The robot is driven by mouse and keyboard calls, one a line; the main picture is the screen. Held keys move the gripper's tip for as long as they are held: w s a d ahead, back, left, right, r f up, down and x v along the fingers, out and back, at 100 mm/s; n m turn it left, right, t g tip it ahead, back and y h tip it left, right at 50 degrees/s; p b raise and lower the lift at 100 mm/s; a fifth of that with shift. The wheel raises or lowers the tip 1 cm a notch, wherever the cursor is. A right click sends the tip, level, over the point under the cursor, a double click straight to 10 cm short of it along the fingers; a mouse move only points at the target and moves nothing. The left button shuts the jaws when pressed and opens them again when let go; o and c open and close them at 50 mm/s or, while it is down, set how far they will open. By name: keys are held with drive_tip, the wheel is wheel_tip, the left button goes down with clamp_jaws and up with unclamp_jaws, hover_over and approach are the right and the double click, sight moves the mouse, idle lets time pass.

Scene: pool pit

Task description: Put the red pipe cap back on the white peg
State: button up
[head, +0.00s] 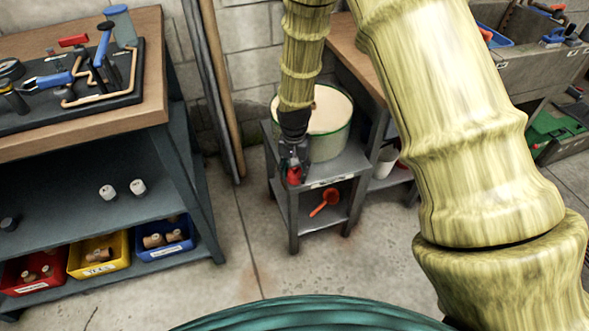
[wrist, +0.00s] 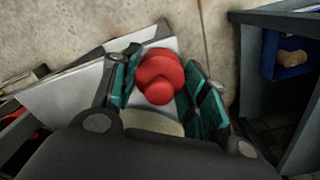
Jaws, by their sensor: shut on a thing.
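My gripper (head: 293,168) is shut on the red pipe cap (head: 294,177), near the front of a small grey stand and in front of a large cream tub. In the wrist view the cap (wrist: 160,76) is a rounded red piece with a smaller knob, held between the two teal-padded fingers (wrist: 168,85). A pale rounded surface (wrist: 150,122) shows below the cap there; I cannot tell what it is. I cannot make out the white peg for certain in either view.
The grey stand (head: 348,163) carries the cream tub (head: 330,140); a red funnel-like thing (head: 324,203) lies on its lower shelf. At left is a workbench (head: 90,130) with tools, two white pieces (head: 122,189) and bins. Open floor (head: 240,260) lies between.

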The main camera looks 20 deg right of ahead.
drive_tip(key=shift+f, duration=0.65)
idle(0.6)
drive_tip(key=o, duration=0.7)
drive_tip(key=shift+r, duration=0.1)
drive_tip(key=shift+r+p, duration=4.75)
drive_tip(key=shift+r, duration=0.75)
